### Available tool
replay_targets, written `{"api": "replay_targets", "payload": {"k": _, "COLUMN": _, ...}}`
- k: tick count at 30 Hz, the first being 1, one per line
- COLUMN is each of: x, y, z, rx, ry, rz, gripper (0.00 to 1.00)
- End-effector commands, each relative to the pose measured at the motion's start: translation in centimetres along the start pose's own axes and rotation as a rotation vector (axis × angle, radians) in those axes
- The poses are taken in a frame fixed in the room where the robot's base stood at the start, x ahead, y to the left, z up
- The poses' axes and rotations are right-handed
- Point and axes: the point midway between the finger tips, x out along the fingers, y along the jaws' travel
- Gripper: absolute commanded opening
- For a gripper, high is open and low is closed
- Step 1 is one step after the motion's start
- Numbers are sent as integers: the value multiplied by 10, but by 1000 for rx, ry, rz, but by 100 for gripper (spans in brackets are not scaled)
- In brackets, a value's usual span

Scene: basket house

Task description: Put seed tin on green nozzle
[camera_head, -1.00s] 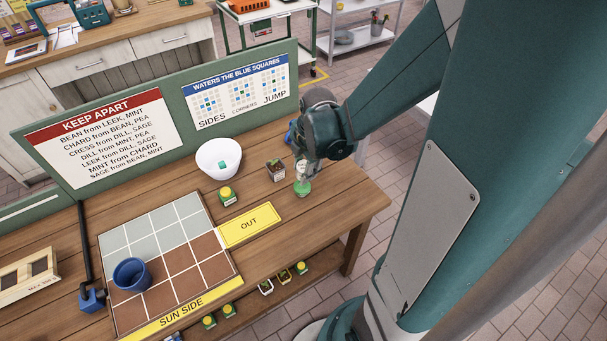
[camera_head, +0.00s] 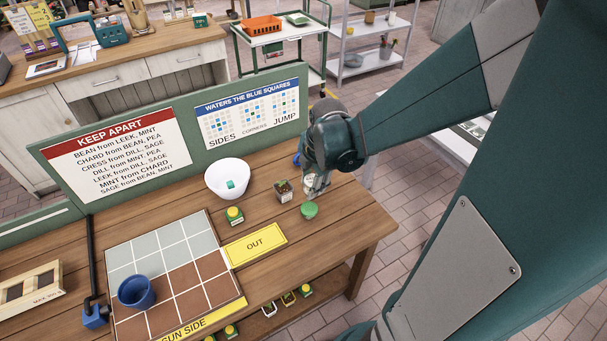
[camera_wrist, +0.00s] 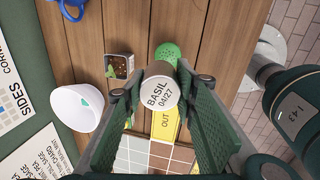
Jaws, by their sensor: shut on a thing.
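The seed tin (camera_wrist: 160,91) has a white lid marked "BASIL 04/27" and sits between the fingers of my gripper (camera_wrist: 161,92) in the wrist view. My gripper is shut on it. In the head view my gripper (camera_head: 314,187) is low over the bench's right part, with the tin only a small pale patch. The green nozzle (camera_head: 309,210) stands on the bench just below and in front of the fingertips. In the wrist view the perforated green nozzle (camera_wrist: 168,52) shows beyond the tin, partly hidden by it. I cannot tell whether they touch.
A small seedling pot (camera_head: 284,191) and a white bowl (camera_head: 227,180) stand left of the nozzle. A yellow-topped box (camera_head: 235,216), the yellow OUT plate (camera_head: 254,245) and the gridded board (camera_head: 205,221) lie further left. A green sign board (camera_head: 180,182) rises behind.

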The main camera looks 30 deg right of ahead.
Motion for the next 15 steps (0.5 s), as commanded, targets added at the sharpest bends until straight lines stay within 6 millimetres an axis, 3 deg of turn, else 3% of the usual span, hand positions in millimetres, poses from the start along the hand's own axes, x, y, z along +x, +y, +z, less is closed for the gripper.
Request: {"api": "replay_targets", "payload": {"k": 15, "x": -1, "y": 5, "z": 1, "rx": -92, "ry": 11, "rz": -49, "gripper": 14}}
